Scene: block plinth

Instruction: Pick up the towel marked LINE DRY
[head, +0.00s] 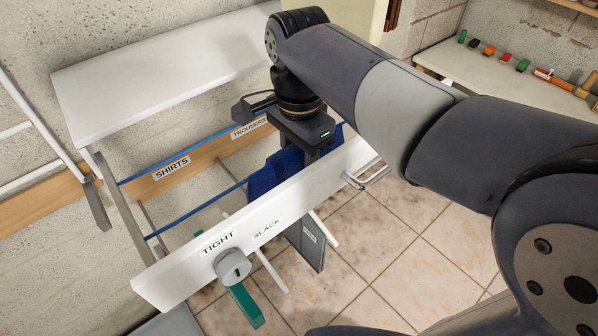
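A dark blue cloth (270,175), which looks like a towel, hangs at the blue line behind the white front board. I see no LINE DRY mark on it. My gripper (312,153) is over this cloth, with blue showing on both sides of it. Its fingertips are hidden, so I cannot tell whether they are open or shut on the cloth. A dark grey flat piece (305,250) with a small pale label hangs below the board. The label is too small to read.
A wooden rail reads SHIRTS (171,168) and TROUSERS (248,128). A white shelf (160,72) is behind. A bench (500,70) holds small coloured objects. Tiled floor (400,240) is clear at right.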

